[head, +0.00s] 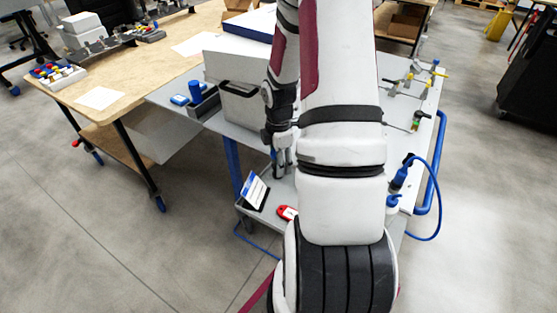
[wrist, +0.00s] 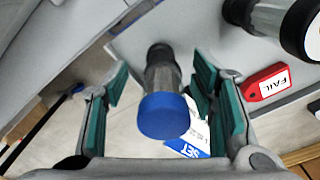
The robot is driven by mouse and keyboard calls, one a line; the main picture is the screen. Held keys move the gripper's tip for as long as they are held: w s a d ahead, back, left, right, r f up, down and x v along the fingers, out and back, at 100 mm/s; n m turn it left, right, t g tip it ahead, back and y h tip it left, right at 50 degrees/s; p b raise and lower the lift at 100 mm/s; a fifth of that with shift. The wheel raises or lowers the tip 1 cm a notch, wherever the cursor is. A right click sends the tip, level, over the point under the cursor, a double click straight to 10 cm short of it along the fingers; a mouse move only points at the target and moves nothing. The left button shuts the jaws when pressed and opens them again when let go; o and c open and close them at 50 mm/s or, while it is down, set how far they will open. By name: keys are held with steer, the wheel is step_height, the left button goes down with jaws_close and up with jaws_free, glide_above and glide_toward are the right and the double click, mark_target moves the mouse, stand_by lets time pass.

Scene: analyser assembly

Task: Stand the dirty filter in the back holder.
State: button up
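My gripper (wrist: 158,100) is open, with its teal-padded fingers on either side of a grey cylinder with a blue cap (wrist: 163,116), which looks like a filter. A gap shows on the cylinder's left; its right side is close to the other pad. I cannot tell whether this is the dirty filter. In the head view my gripper (head: 281,168) is low over the cart, partly hidden by my arm. A dark holder (head: 204,105) with a blue part stands at the cart's left edge. I cannot tell which holder is the back one.
A red FAIL tag (wrist: 267,82) lies right of my gripper, near a dark cylindrical part with a white end (wrist: 313,35). A tilted SET card (head: 255,191) stands at the cart's front left. A large grey box (head: 240,92) stands behind my gripper. Small fittings (head: 415,120) line the right side.

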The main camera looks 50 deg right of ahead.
step_height(320, 180, up, 11)
steer(key=shift+r, duration=0.5)
steer(key=shift+a+r, duration=0.1)
steer(key=a+r+m+t+h, duration=0.2)
steer(key=a+r+m, duration=0.4)
steer(key=a+r, duration=0.85)
steer(key=s+a+r+m+t+y, duration=0.1)
steer(key=s+a+r+m, duration=0.1)
steer(key=s+a, duration=0.3)
steer(key=s+a+r+m+t+y, duration=0.1)
steer(key=s+a+r+m, duration=0.2)
steer(key=a, duration=0.5)
steer(key=s+m, duration=0.1)
steer(key=s, duration=0.1)
steer(key=shift+s+r+m+t, duration=0.25)
steer(key=shift+s+m+t, duration=0.05)
steer(key=shift+m, duration=0.1)
